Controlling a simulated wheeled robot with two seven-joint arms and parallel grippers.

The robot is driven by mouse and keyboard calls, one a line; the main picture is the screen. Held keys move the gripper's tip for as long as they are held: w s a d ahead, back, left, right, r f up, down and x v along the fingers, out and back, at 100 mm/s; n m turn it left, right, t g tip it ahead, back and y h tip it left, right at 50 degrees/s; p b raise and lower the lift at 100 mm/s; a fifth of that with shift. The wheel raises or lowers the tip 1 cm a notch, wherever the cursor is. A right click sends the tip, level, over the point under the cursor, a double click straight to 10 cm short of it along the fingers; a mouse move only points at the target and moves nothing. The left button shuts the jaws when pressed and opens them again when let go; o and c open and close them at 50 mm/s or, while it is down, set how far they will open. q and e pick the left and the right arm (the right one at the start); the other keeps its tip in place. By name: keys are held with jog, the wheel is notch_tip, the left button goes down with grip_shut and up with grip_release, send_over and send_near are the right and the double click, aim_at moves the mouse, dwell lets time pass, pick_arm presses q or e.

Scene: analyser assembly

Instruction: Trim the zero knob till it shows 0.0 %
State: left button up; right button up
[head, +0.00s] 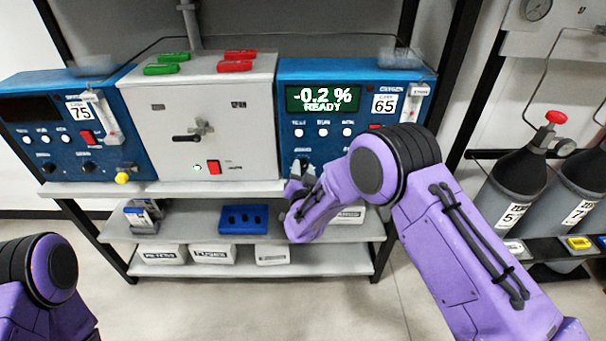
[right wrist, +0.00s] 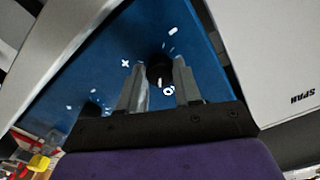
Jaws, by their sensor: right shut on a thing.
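The right blue analyser (head: 290,71) stands on the bench top, and its display (head: 323,99) reads -0.2 % with READY below. The black zero knob (right wrist: 158,68) sits on the blue panel in the right wrist view, near a white "0" mark. My right gripper (right wrist: 160,82) has its two fingers on either side of this knob and is shut on it. In the head view my right gripper (head: 301,168) is at the lower left of the analyser's front, and it and my forearm largely hide the knob. My left gripper is out of view.
A grey cabinet (head: 255,85) with a handle stands left of this analyser, and another blue analyser (head: 40,85) beyond it. A lower shelf (head: 180,228) holds a blue block (head: 243,219). Gas cylinders (head: 512,195) stand at the right. The floor in front is clear.

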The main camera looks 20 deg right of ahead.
jog(key=m+b, duration=0.2)
jog(key=m, duration=0.3)
jog(key=shift+a+f+m, duration=0.1)
jog(key=shift+f+m, duration=0.05)
jog(key=shift+m, duration=0.15)
dwell(0.5)
jog(key=o, duration=1)
jog(key=shift+o, duration=0.2)
jog(key=b+v, duration=0.1)
jog(key=v, duration=0.9)
jog(key=shift+s, duration=0.3)
jog(key=shift+a, duration=0.1)
